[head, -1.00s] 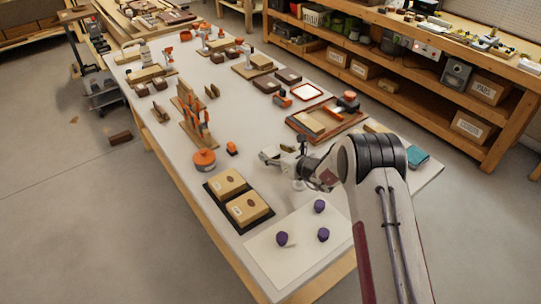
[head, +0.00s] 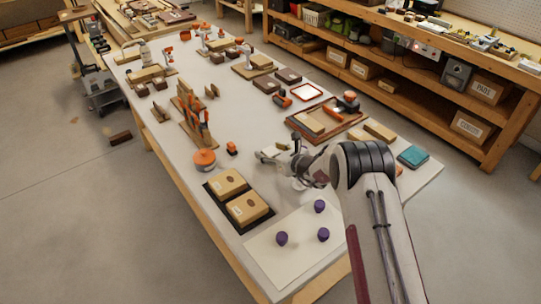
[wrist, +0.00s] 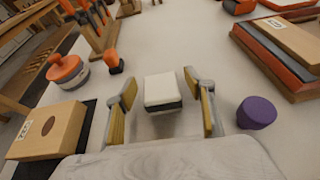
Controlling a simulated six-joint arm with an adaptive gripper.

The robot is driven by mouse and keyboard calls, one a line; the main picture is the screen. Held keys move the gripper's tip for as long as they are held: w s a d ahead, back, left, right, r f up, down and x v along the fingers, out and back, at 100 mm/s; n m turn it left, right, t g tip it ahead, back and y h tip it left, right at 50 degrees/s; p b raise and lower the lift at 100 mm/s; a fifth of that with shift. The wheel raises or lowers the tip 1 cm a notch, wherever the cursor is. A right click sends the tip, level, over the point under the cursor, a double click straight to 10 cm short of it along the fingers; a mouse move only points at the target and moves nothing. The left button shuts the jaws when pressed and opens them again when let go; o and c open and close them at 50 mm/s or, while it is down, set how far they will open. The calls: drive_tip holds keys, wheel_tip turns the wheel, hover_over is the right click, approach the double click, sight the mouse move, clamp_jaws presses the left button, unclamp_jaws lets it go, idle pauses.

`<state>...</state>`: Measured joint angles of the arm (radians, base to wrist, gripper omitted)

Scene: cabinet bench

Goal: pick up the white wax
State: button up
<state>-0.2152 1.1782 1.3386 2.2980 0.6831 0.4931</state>
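The white wax (wrist: 163,90) is a small white block with a dark lower part, and it sits on the pale tabletop in the wrist view. My gripper (wrist: 160,80) is open, with one finger on each side of the wax and a visible gap at both sides. The fingers have yellowish inner pads. In the head view my gripper (head: 278,156) is low over the table, beyond the purple knobs. I cannot make out the wax clearly there, beside the gripper and arm.
A purple knob (wrist: 257,112) stands right of my gripper. Wooden boxes (head: 249,208) on a black tray lie left, near an orange round tool (head: 204,160). A wooden tray (head: 327,121) with blocks lies beyond, and a teal box (head: 412,156) is to the right.

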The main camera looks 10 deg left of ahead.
sight(271, 151)
drive_tip(key=c, duration=1.1)
drive_tip(key=shift+r, duration=0.15)
drive_tip(key=shift+r, duration=4.9)
